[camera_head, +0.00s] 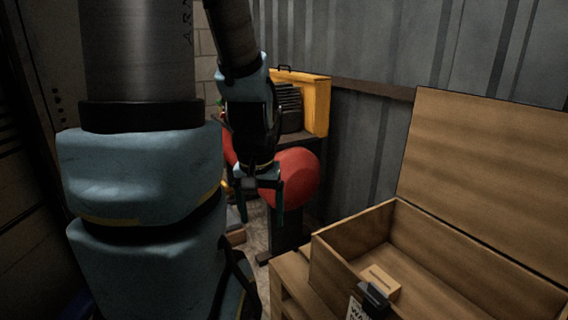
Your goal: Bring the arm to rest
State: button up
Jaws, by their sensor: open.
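My gripper (260,208) hangs from my arm near the middle of the picture, pointing down. Its two fingers are apart, with nothing between them. It appears in front of a red rounded tank (296,178), and I cannot tell the gap between them. My arm's large blue-grey and dark links fill the left of the view and hide what is behind them.
An open wooden box (345,232) stands at the lower right, its lid (485,165) raised. A small light wooden block (381,281) lies inside. A yellow machine housing (318,105) stands behind the gripper, before a grey corrugated wall (375,140).

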notch_tip(320, 180, up, 17)
jog(key=p, duration=1.5)
jog(key=shift+c, duration=0.3)
